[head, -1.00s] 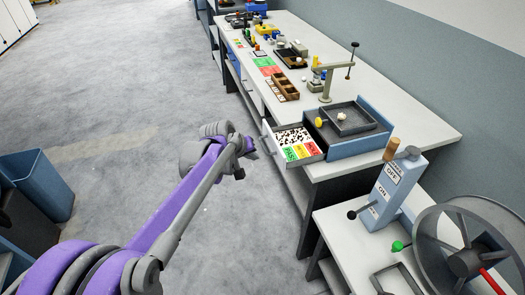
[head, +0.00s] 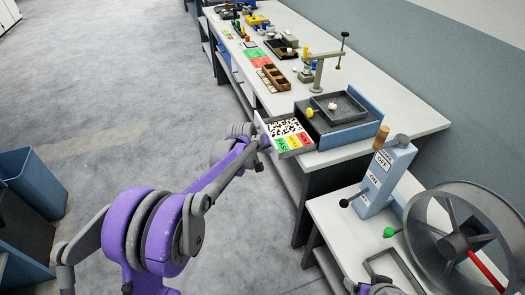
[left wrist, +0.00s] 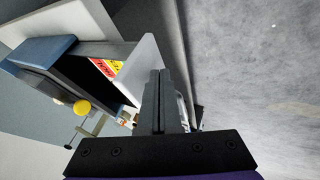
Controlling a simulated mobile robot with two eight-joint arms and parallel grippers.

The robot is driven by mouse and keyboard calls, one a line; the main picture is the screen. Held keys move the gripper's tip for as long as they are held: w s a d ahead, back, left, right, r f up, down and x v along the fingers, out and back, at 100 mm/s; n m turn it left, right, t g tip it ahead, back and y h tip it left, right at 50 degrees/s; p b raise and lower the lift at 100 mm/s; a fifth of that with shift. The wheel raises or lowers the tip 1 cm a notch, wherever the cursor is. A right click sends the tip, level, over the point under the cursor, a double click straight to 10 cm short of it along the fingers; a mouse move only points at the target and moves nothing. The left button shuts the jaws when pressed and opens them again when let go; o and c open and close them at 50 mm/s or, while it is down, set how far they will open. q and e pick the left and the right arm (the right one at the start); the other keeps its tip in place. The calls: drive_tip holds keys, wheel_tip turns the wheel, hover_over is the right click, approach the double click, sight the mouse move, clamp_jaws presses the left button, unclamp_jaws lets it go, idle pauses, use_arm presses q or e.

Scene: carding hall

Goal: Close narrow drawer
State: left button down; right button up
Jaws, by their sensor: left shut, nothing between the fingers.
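The narrow drawer (head: 260,123) stands out to the left from a blue-grey box on the bench. It holds a speckled black-and-white sheet and green, yellow and red cards. In the left wrist view its pale front panel (left wrist: 143,68) is upright beside my fingers, with red and yellow cards behind it. My left gripper (head: 265,141) is shut and empty, close by the drawer's outer front side. Its shut fingers (left wrist: 161,98) show in the left wrist view; whether they touch the panel I cannot tell.
The blue box (head: 350,133) carries a dark tray (head: 338,107) and a yellow knob (head: 309,112). A lever unit (head: 383,178) and a large drum (head: 465,235) stand on the nearer table. Blue bins (head: 33,180) are at left. The floor left of the bench is clear.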

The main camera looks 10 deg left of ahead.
use_arm(q)
drive_tip(key=shift+d, duration=0.1)
drive_tip(key=p, duration=0.1)
approach(307, 148)
drive_tip(key=w+f, duration=0.1)
drive_tip(key=w, duration=0.1)
drive_tip(key=w+d+f, duration=0.1)
drive_tip(key=w+f, duration=0.1)
drive_tip(key=w, duration=0.1)
drive_tip(key=shift+w+d+f, duration=0.1)
drive_tip(key=shift+w+d, duration=0.2)
drive_tip(key=shift+d, duration=0.25)
